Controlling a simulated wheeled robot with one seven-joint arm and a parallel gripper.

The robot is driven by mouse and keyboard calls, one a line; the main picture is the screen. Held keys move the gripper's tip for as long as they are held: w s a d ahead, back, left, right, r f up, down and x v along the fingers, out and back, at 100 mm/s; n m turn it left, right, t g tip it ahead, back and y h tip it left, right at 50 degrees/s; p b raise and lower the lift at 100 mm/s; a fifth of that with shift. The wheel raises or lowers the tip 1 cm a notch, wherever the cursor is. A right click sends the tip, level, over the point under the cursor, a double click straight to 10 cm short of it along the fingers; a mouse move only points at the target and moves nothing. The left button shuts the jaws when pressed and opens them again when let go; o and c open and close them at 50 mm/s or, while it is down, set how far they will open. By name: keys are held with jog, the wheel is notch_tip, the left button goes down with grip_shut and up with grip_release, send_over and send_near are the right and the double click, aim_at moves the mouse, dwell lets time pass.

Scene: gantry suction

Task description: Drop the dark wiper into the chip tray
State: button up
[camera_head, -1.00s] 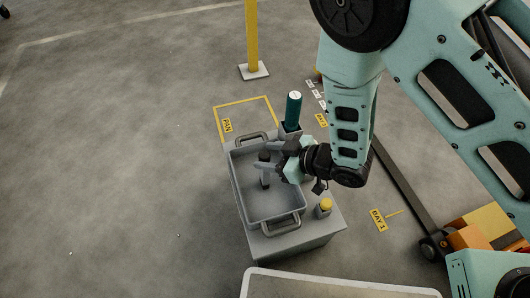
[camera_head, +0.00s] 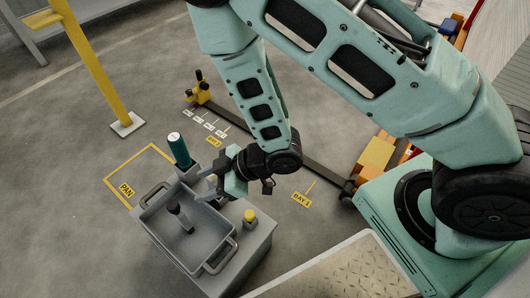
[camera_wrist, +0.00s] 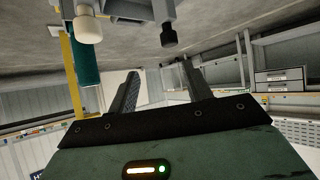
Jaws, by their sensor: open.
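A dark, handle-shaped piece, which I take to be the wiper (camera_head: 180,216), is inside the grey chip tray (camera_head: 150,232). It looks tilted and stands clear of my gripper. The tray is a deep grey bin with a handle at each end. My gripper (camera_head: 206,185) is open and empty at the tray's right rim, apart from the wiper. In the wrist view, the open fingers (camera_wrist: 160,70) have nothing between them. A dark stubby piece shows above them there; I cannot tell whether it is the wiper.
A dark green cylinder (camera_head: 179,150) stands upright behind the tray, near my gripper. A yellow-capped container (camera_head: 249,219) stands on the grey block (camera_head: 262,240) right of the tray. A yellow post (camera_head: 97,75) rises at the back left.

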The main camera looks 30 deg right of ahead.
notch_tip(320, 180, up, 6)
jog(key=w+d+m+h, duration=0.1)
jog(key=w+m+h, duration=0.1)
jog(key=h, duration=0.2)
jog(key=s+d+r+m+g+h, duration=0.2)
jog(key=s+d+r+h, duration=0.1)
jog(key=s+r, duration=0.4)
jog(key=s+d+r+m+g+h, duration=0.2)
jog(key=s+d+r, duration=0.4)
jog(key=s+r, duration=0.2)
jog(key=shift+s+d+h, duration=0.25)
jog(key=shift+h, duration=0.15)
jog(key=shift+r, duration=0.1)
notch_tip(320, 180, up, 33)
jog(key=p, duration=3.3)
jog(key=shift+r, duration=0.2)
